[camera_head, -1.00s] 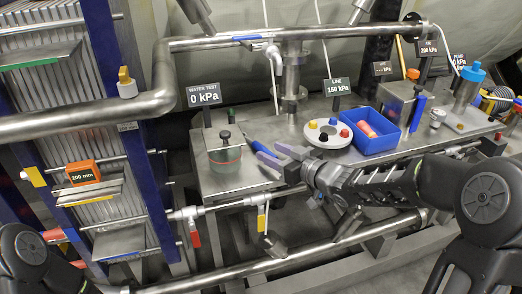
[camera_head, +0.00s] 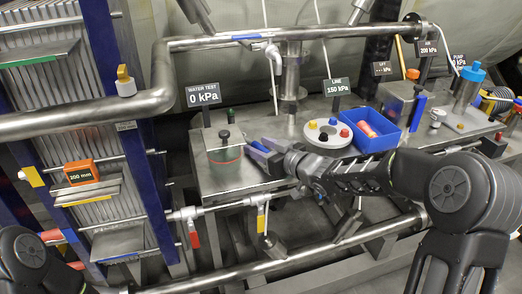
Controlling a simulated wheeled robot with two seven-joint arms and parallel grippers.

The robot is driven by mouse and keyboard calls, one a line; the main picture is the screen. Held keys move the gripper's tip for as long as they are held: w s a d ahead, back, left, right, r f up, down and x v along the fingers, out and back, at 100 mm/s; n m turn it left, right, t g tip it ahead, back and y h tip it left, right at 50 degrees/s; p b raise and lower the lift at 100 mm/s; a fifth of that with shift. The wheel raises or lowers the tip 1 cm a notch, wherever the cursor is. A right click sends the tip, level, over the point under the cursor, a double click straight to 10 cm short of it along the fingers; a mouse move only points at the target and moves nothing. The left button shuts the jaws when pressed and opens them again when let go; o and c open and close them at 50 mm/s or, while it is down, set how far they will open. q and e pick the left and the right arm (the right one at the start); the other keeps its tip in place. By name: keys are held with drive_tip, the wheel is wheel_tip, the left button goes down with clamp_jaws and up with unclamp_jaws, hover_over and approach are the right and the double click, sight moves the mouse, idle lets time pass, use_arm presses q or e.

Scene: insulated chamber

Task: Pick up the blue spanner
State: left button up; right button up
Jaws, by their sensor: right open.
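What looks like the blue spanner (camera_head: 259,147) lies on the steel bench, just right of the round green-banded vessel. Only a short blue length shows; the rest is hidden by my right gripper. My right gripper (camera_head: 264,152) is open at the spanner, with its fingers low over the bench. I cannot tell whether the fingers touch it or straddle it. My left gripper is out of view; only part of my left arm shows at the lower left corner.
The round vessel (camera_head: 225,153) stands close left of my right gripper. A white disc with coloured knobs (camera_head: 327,139) and a blue tray (camera_head: 383,142) holding a red-orange item lie to the right. A steel pipe (camera_head: 300,264) runs below the bench front.

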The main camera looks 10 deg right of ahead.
idle(0.4)
clamp_jaws()
idle(0.4)
